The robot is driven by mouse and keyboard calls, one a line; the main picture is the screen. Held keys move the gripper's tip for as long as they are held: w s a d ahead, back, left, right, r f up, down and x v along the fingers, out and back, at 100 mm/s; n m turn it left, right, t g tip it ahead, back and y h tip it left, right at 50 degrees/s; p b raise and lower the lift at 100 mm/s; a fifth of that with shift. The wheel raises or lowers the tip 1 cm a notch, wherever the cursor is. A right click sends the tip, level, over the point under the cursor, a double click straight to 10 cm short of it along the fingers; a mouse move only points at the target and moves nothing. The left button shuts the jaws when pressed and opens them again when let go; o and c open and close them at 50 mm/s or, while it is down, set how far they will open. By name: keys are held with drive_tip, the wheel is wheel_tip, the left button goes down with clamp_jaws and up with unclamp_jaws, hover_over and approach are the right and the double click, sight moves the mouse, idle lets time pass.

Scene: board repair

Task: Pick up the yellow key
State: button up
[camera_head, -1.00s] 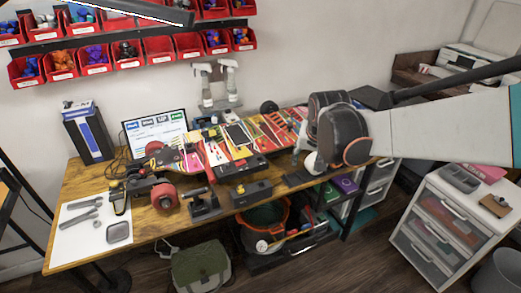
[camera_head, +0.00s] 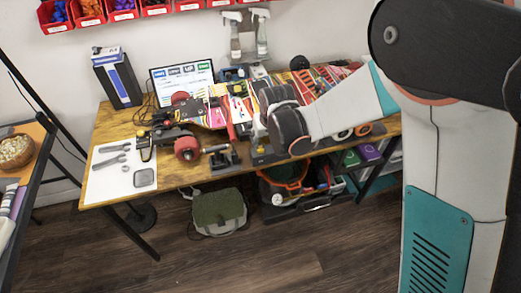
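I cannot make out a yellow key with certainty. A small yellow spot shows on the dark box at the bench's front edge, left of my wrist, but it is too small to identify. My arm reaches in from the right, and its dark wrist is over the right-middle of the workbench (camera_head: 180,172). The wrist hides the bench surface behind it. My gripper's fingers cannot be made out, so I cannot tell whether they are open, shut or holding something.
A skateboard-like board with red wheels (camera_head: 187,148) lies on the bench. Tools rest on a white sheet (camera_head: 105,187) at left. A monitor (camera_head: 183,80) and spray bottles (camera_head: 234,38) stand behind. A green bag (camera_head: 218,210) is on the floor. Open floor lies in front.

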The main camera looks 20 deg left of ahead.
sight(261, 146)
drive_tip(key=b+x, duration=0.1)
drive_tip(key=x, duration=0.2)
drive_tip(key=b+x, duration=0.1)
drive_tip(key=x, duration=0.2)
drive_tip(key=shift+s+a+f+b, duration=0.15)
drive_tip(key=shift+a+f+b, duration=0.05)
drive_tip(key=shift+f+b, duration=0.1)
clamp_jaws()
